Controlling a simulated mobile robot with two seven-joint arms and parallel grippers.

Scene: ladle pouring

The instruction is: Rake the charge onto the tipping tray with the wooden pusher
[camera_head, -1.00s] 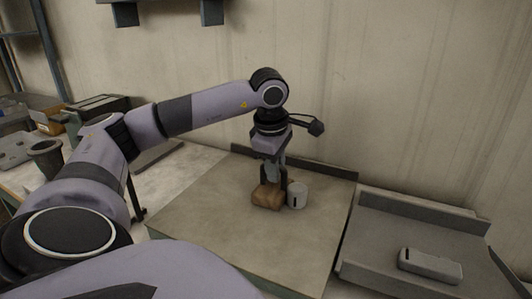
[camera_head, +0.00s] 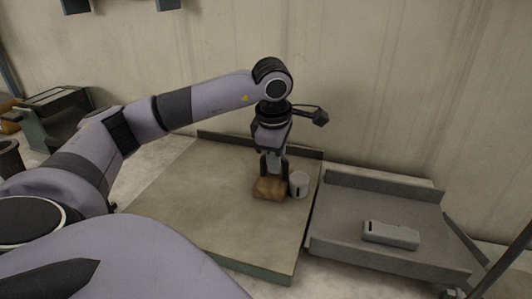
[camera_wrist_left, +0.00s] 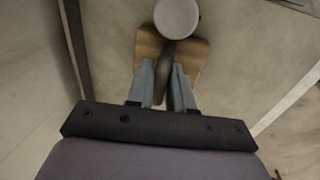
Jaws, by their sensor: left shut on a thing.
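The wooden pusher (camera_head: 268,189) is a brown block standing on the flat board (camera_head: 190,205). My left gripper (camera_head: 273,168) is above it, pointing down. In the left wrist view, its two fingers (camera_wrist_left: 168,72) are shut on the pusher's dark handle, with the wooden head (camera_wrist_left: 148,44) beyond them. A pale grey cylinder (camera_head: 299,185), apparently a charge piece, stands close to the right of the pusher, near the board's right edge; its round top shows in the left wrist view (camera_wrist_left: 177,18). The grey tipping tray (camera_head: 345,215) holds a grey block (camera_head: 391,234). My right gripper is not seen.
The tray has a raised back wall (camera_head: 380,182) and a side wall on the right. A low ledge (camera_head: 225,139) runs along the board's back. The wall is close behind. The board left of the pusher is clear.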

